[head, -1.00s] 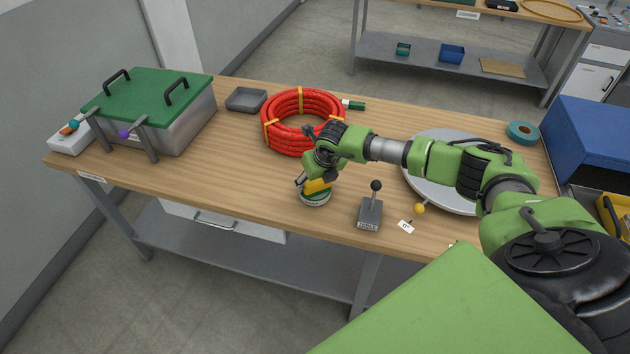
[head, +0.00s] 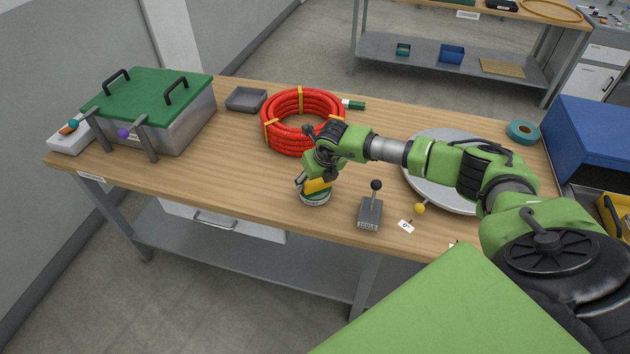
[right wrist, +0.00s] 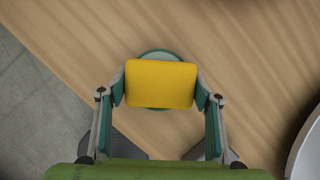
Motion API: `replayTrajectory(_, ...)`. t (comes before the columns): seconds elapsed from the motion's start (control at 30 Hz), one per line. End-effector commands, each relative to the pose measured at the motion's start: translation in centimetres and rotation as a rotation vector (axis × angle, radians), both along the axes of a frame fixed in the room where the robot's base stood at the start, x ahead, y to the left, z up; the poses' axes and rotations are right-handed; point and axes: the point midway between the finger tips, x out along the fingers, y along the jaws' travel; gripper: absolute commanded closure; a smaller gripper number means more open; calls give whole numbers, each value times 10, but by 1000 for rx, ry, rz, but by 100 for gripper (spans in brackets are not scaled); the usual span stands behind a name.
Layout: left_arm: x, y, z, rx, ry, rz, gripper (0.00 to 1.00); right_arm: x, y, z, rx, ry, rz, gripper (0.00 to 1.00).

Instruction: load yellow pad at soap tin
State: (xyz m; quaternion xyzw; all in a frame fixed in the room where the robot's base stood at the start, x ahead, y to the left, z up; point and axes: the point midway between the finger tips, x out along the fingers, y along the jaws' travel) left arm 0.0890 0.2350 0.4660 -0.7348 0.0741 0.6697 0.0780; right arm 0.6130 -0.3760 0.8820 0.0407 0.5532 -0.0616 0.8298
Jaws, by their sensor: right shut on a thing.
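The yellow pad (right wrist: 160,84) is between the fingertips of my right gripper (right wrist: 160,90), which is shut on it. In the head view the pad (head: 318,185) shows just under my right gripper (head: 312,180), partly hidden by the fingers. The soap tin (head: 315,199), a small round green and white tin, stands near the front edge of the table, directly beneath the pad. In the right wrist view the tin's rim (right wrist: 160,53) shows behind the pad. I cannot tell whether pad and tin touch. My left gripper is not in view.
A grey lever box (head: 370,212) stands right of the tin. A red conduit coil (head: 270,135) lies behind it. A round grey plate (head: 420,192) is under my right arm. A green-lidded box (head: 185,125) stands at the left. The wooden table (head: 230,165) is clear left of the tin.

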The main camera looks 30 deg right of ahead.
Motion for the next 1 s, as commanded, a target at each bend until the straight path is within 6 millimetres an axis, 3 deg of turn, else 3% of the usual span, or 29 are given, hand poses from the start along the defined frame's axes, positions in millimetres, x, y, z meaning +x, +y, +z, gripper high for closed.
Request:
replayTrajectory(0.57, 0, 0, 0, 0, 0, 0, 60, -2, 1, -1, 1, 5, 0, 59)
replayTrajectory(1.0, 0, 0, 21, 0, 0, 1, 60, 0, 1, 33, 1, 1, 0, 59)
